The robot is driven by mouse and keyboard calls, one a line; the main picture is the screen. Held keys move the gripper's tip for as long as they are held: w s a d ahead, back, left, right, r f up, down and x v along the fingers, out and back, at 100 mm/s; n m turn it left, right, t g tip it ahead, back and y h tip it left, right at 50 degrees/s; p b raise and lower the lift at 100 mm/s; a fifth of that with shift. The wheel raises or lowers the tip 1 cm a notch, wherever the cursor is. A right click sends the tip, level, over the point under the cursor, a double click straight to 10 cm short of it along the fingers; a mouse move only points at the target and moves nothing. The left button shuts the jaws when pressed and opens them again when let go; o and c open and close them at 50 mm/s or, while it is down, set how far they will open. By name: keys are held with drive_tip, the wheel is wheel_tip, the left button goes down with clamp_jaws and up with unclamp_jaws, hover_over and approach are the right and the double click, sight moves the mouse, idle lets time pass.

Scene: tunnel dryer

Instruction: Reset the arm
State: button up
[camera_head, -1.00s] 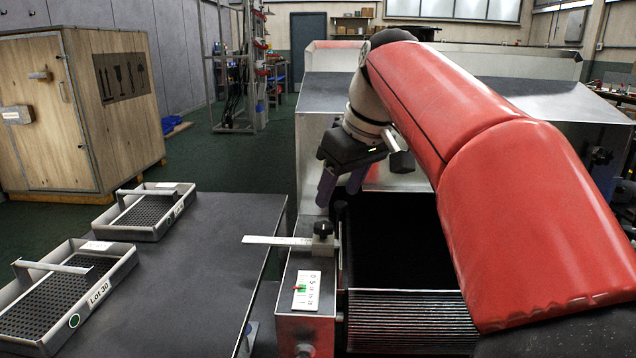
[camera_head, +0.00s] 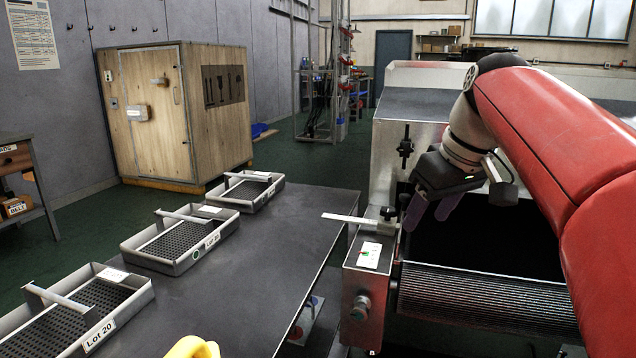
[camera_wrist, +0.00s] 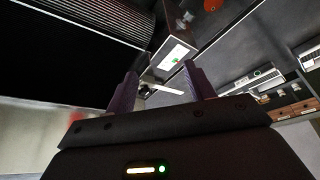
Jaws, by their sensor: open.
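My gripper (camera_head: 432,212) hangs at the end of my red arm, in front of the dark mouth of the tunnel dryer (camera_head: 470,290). Its two purple fingers are apart with nothing between them. In the wrist view my gripper (camera_wrist: 158,88) is also open and empty, and the labelled control box (camera_wrist: 178,52) shows beyond the fingertips. In the head view that control box (camera_head: 362,287) stands left of the dryer's roller belt, below and left of my gripper.
A dark table (camera_head: 222,300) on the left carries the Lot 20 tray (camera_head: 112,318) and two more mesh trays, a middle one (camera_head: 150,262) and a far one (camera_head: 262,200). A flat metal arm (camera_head: 345,218) juts left from the dryer. A wooden crate (camera_head: 165,130) stands behind on green floor.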

drive_tip(key=s+a+f+m+t+h, duration=0.1)
drive_tip(key=s+f+m, duration=0.4)
drive_tip(key=s+f, duration=1.3)
wheel_tip(320, 180, down, 3)
drive_tip(key=shift+a+f+t+h, duration=0.2)
drive_tip(key=shift+a+t+h, duration=0.1)
drive_tip(key=shift+a+h, duration=0.25)
